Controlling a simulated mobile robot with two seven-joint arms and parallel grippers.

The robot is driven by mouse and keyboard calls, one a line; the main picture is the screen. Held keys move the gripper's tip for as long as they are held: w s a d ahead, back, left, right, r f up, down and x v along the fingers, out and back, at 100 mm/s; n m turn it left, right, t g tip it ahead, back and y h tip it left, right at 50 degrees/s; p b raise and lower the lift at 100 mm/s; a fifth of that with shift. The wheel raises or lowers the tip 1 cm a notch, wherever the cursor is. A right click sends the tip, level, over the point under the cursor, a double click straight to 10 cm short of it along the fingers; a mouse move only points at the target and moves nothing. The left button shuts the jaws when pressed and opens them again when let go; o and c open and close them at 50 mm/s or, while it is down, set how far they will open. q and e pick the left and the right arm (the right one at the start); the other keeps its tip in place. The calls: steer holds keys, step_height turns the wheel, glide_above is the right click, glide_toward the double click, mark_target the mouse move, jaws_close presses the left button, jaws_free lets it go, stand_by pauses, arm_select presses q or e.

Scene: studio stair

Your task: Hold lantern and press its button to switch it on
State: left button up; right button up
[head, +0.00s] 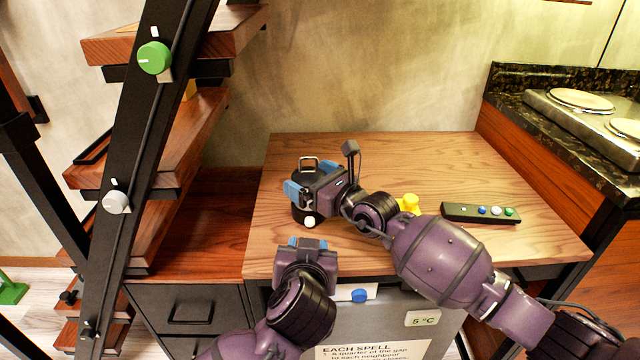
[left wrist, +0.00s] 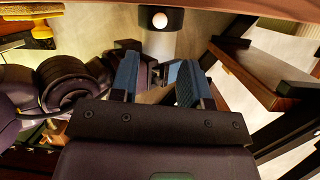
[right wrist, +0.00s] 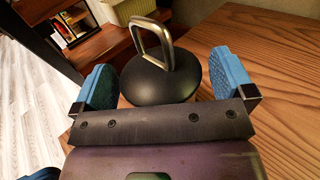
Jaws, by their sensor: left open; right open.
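The lantern stands upright near the left of the wooden worktop, with a black cap (head: 302,176) and a metal loop handle (head: 308,162). A small white button (head: 309,222) sits low on its black base; it also shows in the left wrist view (left wrist: 160,20). My right gripper (head: 311,178) is open with its blue fingers on either side of the lantern. In the right wrist view the domed cap (right wrist: 160,80) lies between the fingers, with gaps visible. My left gripper (head: 308,243) is open and empty, below and in front of the button, apart from it.
A yellow object (head: 409,203) is partly hidden behind my right arm. A dark button panel (head: 480,213) lies on the worktop (head: 400,155) to the right. A stair with knobs (head: 154,57) stands left, and a stone counter with hotplates (head: 580,99) right. The back worktop is clear.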

steer(key=shift+c, duration=0.5)
steer(key=c, duration=0.9)
arm_select(q)
jaws_close()
arm_select(e)
steer(key=shift+c, duration=0.2)
stand_by(0.7)
